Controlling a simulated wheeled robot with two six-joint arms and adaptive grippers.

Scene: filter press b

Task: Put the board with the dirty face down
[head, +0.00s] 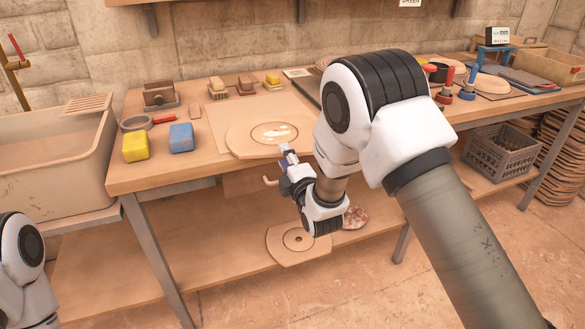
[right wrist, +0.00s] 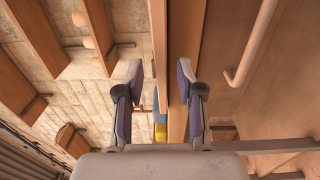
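A round-ended wooden board (head: 243,137) lies flat on the workbench (head: 125,170), its near edge at or just over the front edge. Its upward face has a ring with white smears inside. My right gripper (head: 288,150) is at the board's near edge. In the right wrist view my right gripper (right wrist: 158,72) has its fingers apart, and a thin wooden edge (right wrist: 158,45) runs between them without visible contact. The bench's front (right wrist: 190,30) is beside it. My left gripper is out of view; only part of that arm shows at the lower left.
A yellow sponge (head: 136,147) and a blue sponge (head: 181,137) lie left of the board. A basin (head: 50,165) stands at far left. A hooked handle (right wrist: 250,45) projects beneath the bench top. Another board (head: 285,243) is on the lower shelf.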

